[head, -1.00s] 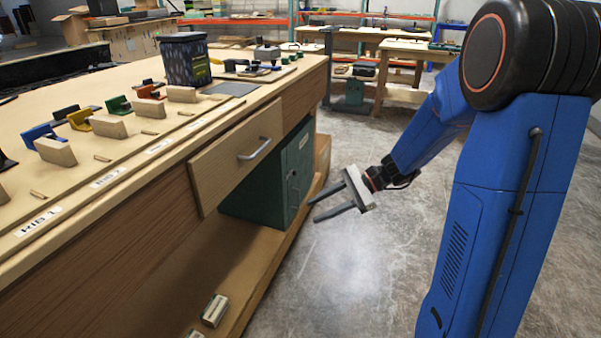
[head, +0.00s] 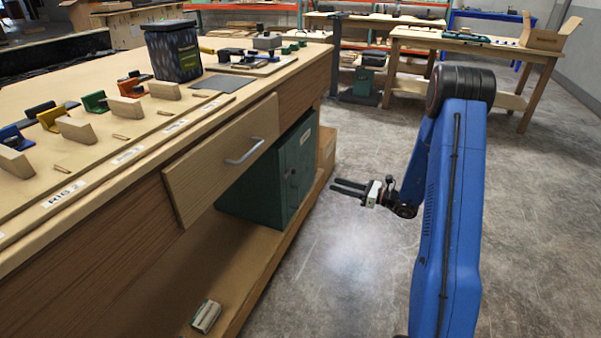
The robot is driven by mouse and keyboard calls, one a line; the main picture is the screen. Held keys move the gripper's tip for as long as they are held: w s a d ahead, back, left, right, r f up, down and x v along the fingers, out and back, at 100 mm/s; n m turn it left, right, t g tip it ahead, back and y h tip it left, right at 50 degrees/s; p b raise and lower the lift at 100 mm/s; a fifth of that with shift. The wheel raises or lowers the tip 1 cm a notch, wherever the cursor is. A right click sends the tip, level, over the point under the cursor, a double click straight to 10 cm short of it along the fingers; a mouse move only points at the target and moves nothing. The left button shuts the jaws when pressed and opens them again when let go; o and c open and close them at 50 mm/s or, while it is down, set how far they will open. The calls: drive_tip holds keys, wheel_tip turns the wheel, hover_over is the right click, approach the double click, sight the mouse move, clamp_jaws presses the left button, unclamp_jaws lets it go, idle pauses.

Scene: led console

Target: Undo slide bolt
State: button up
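No slide bolt can be made out for certain. A green metal cabinet (head: 258,184) stands under the bench; small dark hardware shows on its right-hand door, too small to identify. A board (head: 250,66) at the bench's far end carries several small dark fittings, also too small to tell. My gripper (head: 335,186) is in the open floor space right of the cabinet, pointing left toward it. Its two dark fingers are apart with nothing between them. It touches nothing that I can see.
A wooden drawer (head: 222,160) with a metal handle sits slightly out above the cabinet. A dark bin (head: 174,52) and several coloured fittings with wood blocks stand on the bench. A small box (head: 206,317) lies on the low shelf. The floor (head: 540,220) to the right is clear.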

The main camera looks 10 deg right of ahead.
approach(295, 172)
drive_tip(key=x, duration=0.7)
drive_tip(key=shift+w+a+f, duration=0.15)
drive_tip(key=shift+w+a, duration=0.05)
drive_tip(key=shift+w, duration=0.05)
drive_tip(key=shift+c, duration=0.5)
